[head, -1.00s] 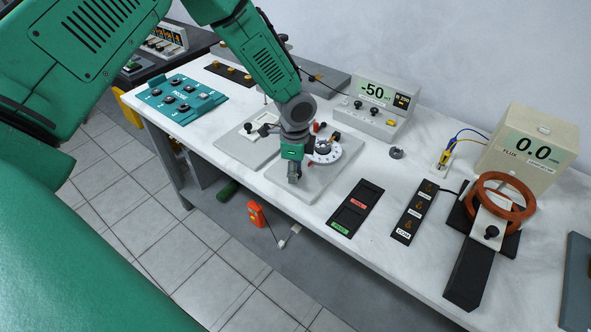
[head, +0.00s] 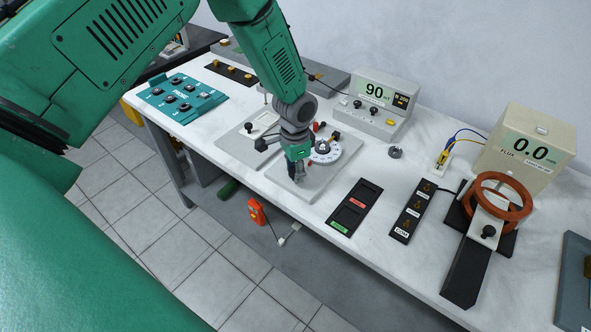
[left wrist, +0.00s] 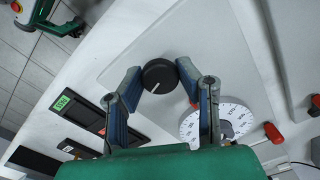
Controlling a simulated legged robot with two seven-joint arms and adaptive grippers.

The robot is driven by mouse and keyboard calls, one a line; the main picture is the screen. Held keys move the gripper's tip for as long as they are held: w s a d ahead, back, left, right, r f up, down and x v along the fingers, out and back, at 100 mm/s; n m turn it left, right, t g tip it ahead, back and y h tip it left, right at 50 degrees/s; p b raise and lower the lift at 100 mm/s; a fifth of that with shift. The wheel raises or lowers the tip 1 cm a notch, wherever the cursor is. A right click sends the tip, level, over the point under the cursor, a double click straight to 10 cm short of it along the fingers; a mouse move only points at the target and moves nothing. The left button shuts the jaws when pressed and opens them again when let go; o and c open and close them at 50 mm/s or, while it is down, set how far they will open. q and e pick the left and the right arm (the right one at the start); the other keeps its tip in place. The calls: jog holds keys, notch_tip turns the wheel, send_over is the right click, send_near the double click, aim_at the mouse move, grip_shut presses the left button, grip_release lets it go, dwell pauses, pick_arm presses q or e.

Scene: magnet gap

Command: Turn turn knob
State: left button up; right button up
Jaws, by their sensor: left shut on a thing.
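The turn knob (left wrist: 160,76) is a round black knob with a white pointer line, on a light grey plate (left wrist: 150,35), in the left wrist view. My left gripper (left wrist: 158,78) has its two blue fingers on either side of the knob and is shut on it. In the head view my left gripper (head: 296,175) points down onto the plate and hides the knob. A white graduated dial (head: 325,152) sits on the same plate beside the gripper; it also shows in the left wrist view (left wrist: 232,110). My right gripper is not in view.
A meter box (head: 375,92) behind reads 90. A flux meter (head: 535,150) at the right reads 0.0. A black tray with red and green labels (head: 355,208) lies right of the plate. A copper-coloured ring (head: 478,190) stands on a black base.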

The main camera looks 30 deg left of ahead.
pick_arm(q)
jog(key=shift+w+r, duration=0.2)
jog(key=shift+w, duration=0.1)
jog(key=o, duration=1.2)
jog(key=shift+c, duration=0.2)
jog(key=shift+s+f, duration=0.1)
jog(key=shift+f, duration=0.05)
notch_tip(320, 180, up, 12)
